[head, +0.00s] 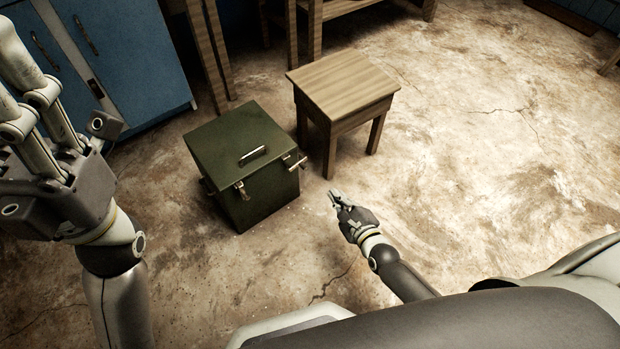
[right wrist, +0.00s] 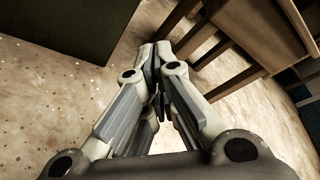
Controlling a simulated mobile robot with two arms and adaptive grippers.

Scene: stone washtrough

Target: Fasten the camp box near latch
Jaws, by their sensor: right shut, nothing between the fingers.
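The camp box (head: 225,140) is dark green and stands on the floor, its lid down with a metal handle on top. One metal latch (head: 240,190) shows at the front left corner of the lid. Another latch (head: 295,161) sticks out at the right corner. I cannot tell which is the near latch, or whether either is fastened. My right gripper (head: 335,195) is shut and empty, to the right of the box and apart from it. In the right wrist view the box's dark side (right wrist: 70,25) shows at the upper left. My left gripper (head: 22,75) is raised at the left, its fingertips partly cut off.
A wooden stool (head: 345,85) stands close behind and right of the box; its legs also show in the right wrist view (right wrist: 245,45). A blue cabinet (head: 130,60) is at the upper left, with wooden furniture legs (head: 212,50) beside it.

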